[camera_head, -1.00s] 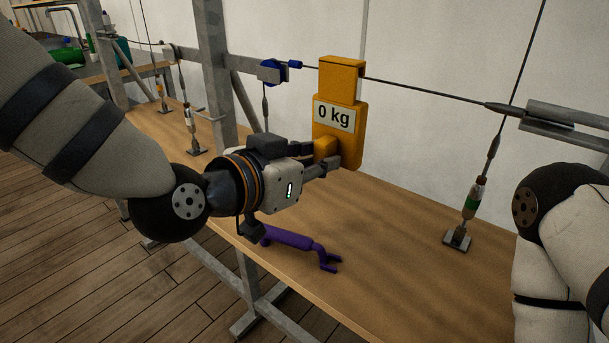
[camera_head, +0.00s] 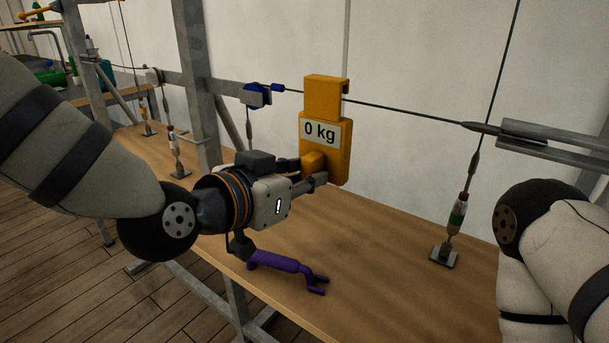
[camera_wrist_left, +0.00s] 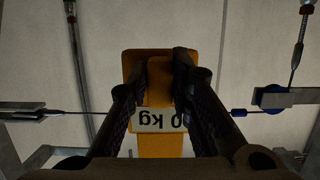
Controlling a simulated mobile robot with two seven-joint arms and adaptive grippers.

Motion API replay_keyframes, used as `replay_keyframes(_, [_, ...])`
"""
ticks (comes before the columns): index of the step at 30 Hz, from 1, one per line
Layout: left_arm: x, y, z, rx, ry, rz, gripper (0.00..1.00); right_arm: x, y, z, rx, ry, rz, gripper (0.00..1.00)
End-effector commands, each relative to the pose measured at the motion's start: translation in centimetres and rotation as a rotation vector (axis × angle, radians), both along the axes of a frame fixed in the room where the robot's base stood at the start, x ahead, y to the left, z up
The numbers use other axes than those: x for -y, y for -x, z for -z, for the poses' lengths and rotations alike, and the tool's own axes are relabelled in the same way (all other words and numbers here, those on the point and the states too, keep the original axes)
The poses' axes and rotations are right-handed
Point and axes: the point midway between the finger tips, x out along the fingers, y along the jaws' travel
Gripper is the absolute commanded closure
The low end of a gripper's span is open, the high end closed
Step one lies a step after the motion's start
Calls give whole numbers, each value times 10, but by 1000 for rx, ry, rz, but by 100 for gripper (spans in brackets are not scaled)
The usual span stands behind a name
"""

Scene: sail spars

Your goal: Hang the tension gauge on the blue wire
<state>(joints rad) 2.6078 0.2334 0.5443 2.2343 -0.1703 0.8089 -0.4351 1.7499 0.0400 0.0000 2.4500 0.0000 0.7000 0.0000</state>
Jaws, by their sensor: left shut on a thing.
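The tension gauge (camera_head: 324,164) is orange, hangs upright and has a white label reading "0 kg". My left gripper (camera_head: 311,172) is shut on a block low on its front. In the left wrist view the gauge (camera_wrist_left: 160,145) is upside down between the fingers (camera_wrist_left: 164,85). The wire with a blue end sleeve (camera_head: 278,88) runs across from a blue pulley (camera_head: 257,95) to a grey bracket at right. The gauge's hooked top rises a little above the wire's line and hides part of it. I cannot tell whether the wire is inside the hook. My right gripper is out of view.
A purple tool (camera_head: 280,262) lies on the wooden table (camera_head: 370,285) below my left gripper. A vertical stay with a foot plate (camera_head: 444,255) stands at right, near my right arm. Grey posts and other stays stand at left. The table's middle is clear.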

Motion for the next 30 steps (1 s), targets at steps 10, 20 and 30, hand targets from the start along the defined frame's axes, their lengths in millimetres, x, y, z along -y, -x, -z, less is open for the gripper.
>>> replay_keyframes(10, [4,-6,-1,3,1,-1,100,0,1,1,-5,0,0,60])
replay_keyframes(20, [10,-14,-1,4,0,1,100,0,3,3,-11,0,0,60])
replay_keyframes(30, [15,-20,-1,4,2,0,100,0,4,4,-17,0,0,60])
